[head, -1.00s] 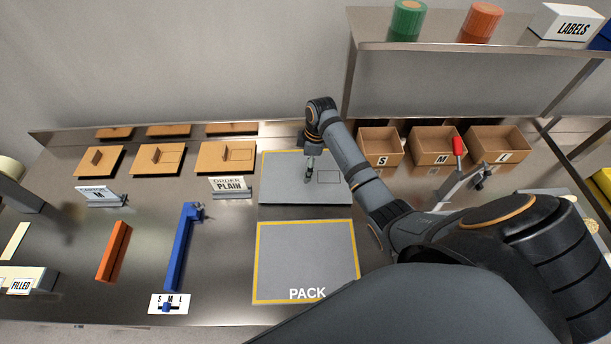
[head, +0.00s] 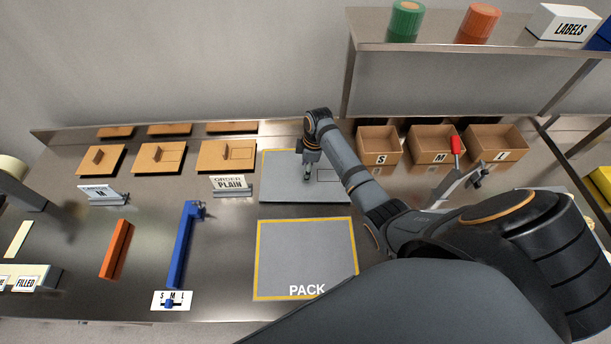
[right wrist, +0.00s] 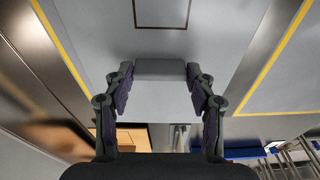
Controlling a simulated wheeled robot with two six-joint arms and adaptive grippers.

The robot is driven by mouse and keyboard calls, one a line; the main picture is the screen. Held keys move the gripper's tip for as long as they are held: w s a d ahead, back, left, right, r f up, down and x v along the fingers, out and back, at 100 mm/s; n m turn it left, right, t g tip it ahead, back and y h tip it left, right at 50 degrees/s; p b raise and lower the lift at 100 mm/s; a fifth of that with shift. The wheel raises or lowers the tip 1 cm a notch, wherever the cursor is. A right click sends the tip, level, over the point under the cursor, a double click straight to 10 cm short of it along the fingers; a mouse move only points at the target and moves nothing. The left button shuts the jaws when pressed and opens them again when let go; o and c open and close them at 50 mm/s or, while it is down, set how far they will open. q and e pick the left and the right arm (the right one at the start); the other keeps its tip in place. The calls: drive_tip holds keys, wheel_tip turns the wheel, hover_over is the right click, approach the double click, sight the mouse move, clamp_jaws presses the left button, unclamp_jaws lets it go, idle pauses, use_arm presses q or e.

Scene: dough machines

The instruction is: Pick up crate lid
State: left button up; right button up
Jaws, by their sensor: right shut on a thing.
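The crate lid (head: 280,188) is a flat grey panel with a dark outlined rectangle on its right part. It lies on the counter behind the PACK mat, with a yellow line along its left and back edges. In the right wrist view the lid (right wrist: 110,62) fills the middle, with a raised grey block as its handle (right wrist: 160,72). My right gripper (head: 308,174) points down at the lid and is shut on that handle, fingers on both sides (right wrist: 160,88). In the head view the gripper hides the handle. My left gripper is not in view.
The yellow-edged PACK mat (head: 305,255) in front is empty. Cardboard boxes S (head: 380,147), M and L stand to the right, beside a red-handled device (head: 456,145). Flat cardboard pieces (head: 228,157) and an ORDER PLAIN sign (head: 229,184) are to the left. A shelf (head: 470,46) overhangs the right.

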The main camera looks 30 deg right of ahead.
drive_tip(key=shift+r+b, duration=0.4)
drive_tip(key=shift+r, duration=0.05)
drive_tip(key=shift+w+r+b, duration=0.1)
drive_tip(key=shift+r+b, duration=0.4)
drive_tip(key=shift+r, duration=0.2)
drive_tip(key=s+a+r+p, duration=0.1)
drive_tip(key=s+a+r, duration=0.1)
drive_tip(key=s+r, duration=0.8)
drive_tip(key=s, duration=0.4)
drive_tip(key=shift+r, duration=0.4)
